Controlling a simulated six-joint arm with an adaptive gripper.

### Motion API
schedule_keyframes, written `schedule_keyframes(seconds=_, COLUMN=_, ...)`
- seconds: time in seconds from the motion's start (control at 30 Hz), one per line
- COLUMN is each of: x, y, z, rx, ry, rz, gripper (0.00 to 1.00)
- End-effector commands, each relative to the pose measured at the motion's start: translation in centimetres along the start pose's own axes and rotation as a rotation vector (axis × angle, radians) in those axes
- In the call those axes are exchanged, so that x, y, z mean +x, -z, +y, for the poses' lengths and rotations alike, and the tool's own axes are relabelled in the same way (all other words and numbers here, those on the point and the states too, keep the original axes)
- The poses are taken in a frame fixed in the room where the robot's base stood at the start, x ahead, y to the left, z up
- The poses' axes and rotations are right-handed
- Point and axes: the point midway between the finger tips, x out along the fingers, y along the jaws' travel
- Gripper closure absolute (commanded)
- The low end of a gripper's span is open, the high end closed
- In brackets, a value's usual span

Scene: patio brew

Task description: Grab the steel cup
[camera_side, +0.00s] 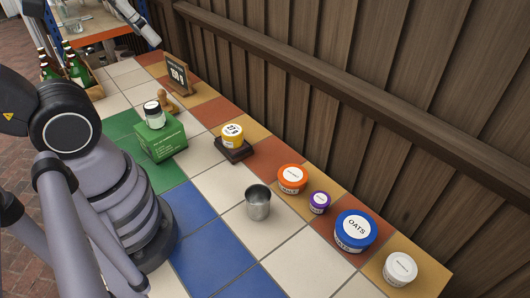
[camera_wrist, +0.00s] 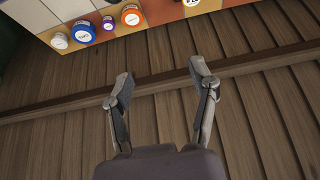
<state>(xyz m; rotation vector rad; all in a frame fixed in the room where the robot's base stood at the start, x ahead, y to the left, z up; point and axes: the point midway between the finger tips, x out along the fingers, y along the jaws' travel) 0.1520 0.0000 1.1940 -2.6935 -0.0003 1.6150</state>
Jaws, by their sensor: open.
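The steel cup (camera_side: 258,203) stands upright on a pale tile in the middle of the table in the side view. It is open at the top and nothing touches it. I cannot make it out in the wrist view. My gripper (camera_wrist: 161,80) shows in the wrist view with its two fingers spread apart and nothing between them. Behind the fingers are the wooden fence boards.
Behind the cup stand an orange tub (camera_side: 292,179), a purple tub (camera_side: 319,202), a blue oats tub (camera_side: 355,231) and a white tub (camera_side: 400,269). A green box (camera_side: 161,141) bears a jar. A yellow-labelled tub (camera_side: 232,134) sits on a dark stand. A wooden fence (camera_side: 400,110) borders the table.

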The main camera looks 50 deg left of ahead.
Motion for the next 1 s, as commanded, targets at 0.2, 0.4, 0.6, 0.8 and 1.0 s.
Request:
schedule_keyframes(seconds=0.2, x=0.0, y=0.0, z=0.0, rx=-0.001, ry=0.000, rz=0.001, gripper=0.10)
schedule_keyframes(seconds=0.4, x=0.0, y=0.0, z=0.0, rx=-0.001, ry=-0.001, rz=0.001, gripper=0.07)
schedule_keyframes(seconds=0.6, x=0.3, y=0.1, z=0.1, rx=-0.010, ry=-0.007, rz=-0.017, gripper=0.07)
schedule_keyframes(seconds=0.8, x=3.6, y=1.0, z=1.5, rx=-0.132, ry=-0.093, rz=-0.229, gripper=0.07)
schedule_keyframes(seconds=1.0, x=9.3, y=1.9, z=3.7, rx=-0.379, ry=-0.226, rz=-0.549, gripper=0.07)
